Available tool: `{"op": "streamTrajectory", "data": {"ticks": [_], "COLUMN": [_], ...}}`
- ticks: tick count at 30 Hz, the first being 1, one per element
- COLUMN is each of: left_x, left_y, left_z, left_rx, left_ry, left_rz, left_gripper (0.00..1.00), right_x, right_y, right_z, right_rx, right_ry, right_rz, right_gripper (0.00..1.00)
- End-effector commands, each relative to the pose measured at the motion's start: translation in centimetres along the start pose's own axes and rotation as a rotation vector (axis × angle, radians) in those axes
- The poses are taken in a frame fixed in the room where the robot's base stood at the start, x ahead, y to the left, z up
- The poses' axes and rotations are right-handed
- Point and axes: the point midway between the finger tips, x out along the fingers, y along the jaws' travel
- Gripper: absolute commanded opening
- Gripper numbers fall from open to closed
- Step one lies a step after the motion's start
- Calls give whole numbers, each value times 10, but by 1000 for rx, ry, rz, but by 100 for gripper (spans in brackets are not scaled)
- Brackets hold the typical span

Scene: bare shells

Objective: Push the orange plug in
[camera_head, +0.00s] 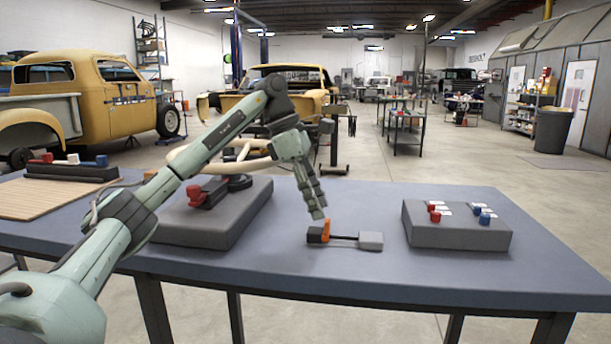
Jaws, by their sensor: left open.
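The orange plug (326,231) is a small upright orange piece on the blue-grey table, beside a small black block (314,236). A thin dark bar runs right from them to a small grey block (370,241). My left gripper (318,214) points down with its tips just above the orange plug, seemingly at or very near its top; I cannot tell whether they touch. It is open, though the gap between the fingers is hard to see from here. How deep the plug sits is too small to tell. My right gripper is not in view.
On the table (455,273), a grey box (455,232) with red and blue pieces stands right. A larger dark grey box (222,225) with a red part stands left, behind my left arm. A wooden board (45,198) lies far left. The table front is clear.

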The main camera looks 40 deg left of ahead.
Motion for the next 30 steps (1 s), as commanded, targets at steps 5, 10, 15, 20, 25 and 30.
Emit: {"op": "streamTrajectory", "data": {"ticks": [5, 10, 15, 20, 25, 30], "left_x": [-45, -73, -84, -87, -87, -87], "left_y": [0, 0, 0, 0, 0, 0], "left_z": [0, 0, 0, -1, -1, -1], "left_rx": [-1, 0, 0, -1, -1, -1], "left_ry": [-4, 0, 0, 0, 0, 0], "left_rz": [4, 3, 2, 0, 0, 0], "left_gripper": [41, 41, 41, 41, 41, 41], "right_x": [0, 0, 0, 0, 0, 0], "right_y": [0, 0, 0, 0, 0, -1], "right_z": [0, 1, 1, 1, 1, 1], "right_rx": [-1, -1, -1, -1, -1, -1], "right_ry": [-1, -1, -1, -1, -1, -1], "right_rz": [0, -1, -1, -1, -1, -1], "right_gripper": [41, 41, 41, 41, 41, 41]}}
